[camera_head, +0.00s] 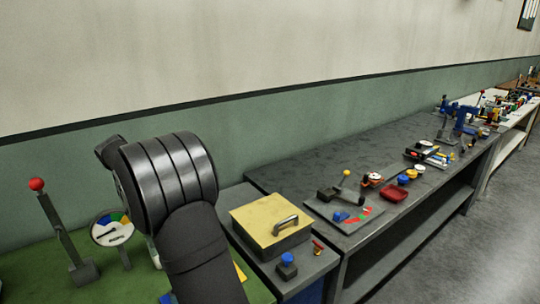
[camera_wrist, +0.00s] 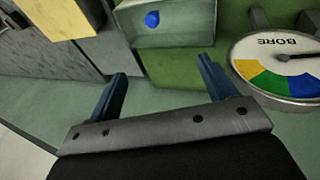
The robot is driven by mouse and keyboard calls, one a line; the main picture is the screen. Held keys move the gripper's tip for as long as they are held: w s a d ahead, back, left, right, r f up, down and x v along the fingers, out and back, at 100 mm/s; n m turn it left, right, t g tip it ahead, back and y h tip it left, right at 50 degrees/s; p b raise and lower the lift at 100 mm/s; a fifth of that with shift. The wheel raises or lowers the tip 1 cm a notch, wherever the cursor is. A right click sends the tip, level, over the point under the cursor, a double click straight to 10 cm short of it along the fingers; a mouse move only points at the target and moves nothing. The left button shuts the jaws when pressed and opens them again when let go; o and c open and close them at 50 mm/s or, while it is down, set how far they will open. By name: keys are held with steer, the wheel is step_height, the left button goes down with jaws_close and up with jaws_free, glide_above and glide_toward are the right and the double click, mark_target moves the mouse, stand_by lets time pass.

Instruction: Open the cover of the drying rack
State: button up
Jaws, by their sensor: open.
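A grey box (camera_head: 275,249) with a flat pale-yellow lid (camera_head: 262,218) stands on the counter right of my arm; it seems to be the drying rack with its cover. The lid lies closed and carries a grey bar handle (camera_head: 286,225). In the wrist view a yellow surface (camera_wrist: 55,12), likely the same lid, shows at the top left, its handle out of sight. My gripper (camera_wrist: 162,78) is open and empty, with its two blue fingers apart and touching nothing visible. In the head view my arm hides the gripper.
A red-knobbed lever (camera_head: 55,230) stands at left. A small blue-knobbed block (camera_head: 287,268) sits before the box.

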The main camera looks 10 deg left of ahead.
steer(key=c, duration=0.3)
steer(key=shift+w+d, duration=0.15)
steer(key=shift+w, duration=0.05)
steer(key=shift+c, duration=1.3)
steer(key=w+d+r+n+g+y, duration=0.1)
steer(key=w+d+r+n+g, duration=0.15)
steer(key=w+d+g, duration=0.2)
steer(key=f, duration=1.6)
steer(key=shift+w+a+f, duration=0.1)
steer(key=shift+w+a, duration=0.1)
steer(key=shift+a, duration=0.1)
steer(key=shift+c, duration=0.2)
jaws_close()
